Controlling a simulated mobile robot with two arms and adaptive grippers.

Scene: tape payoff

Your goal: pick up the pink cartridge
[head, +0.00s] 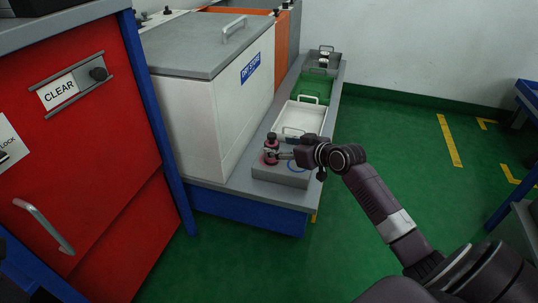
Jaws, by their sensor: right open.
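The pink cartridge (271,150) stands upright at the left side of a grey block (283,176) at the near end of the narrow counter. It has a dark top. My right gripper (279,151) reaches in from the right and is open, with its fingertips at the cartridge. I cannot tell whether the fingers touch it. The gripper's wrist hides part of the grey block and the blue ring (293,166) on it.
A white tray (318,107), a green tray (325,82) and a dark grey tray (337,57) line the counter behind. A white bin (215,110) with a grey lid stands close on the left. A red cabinet (75,150) fills the far left. Green floor is clear to the right.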

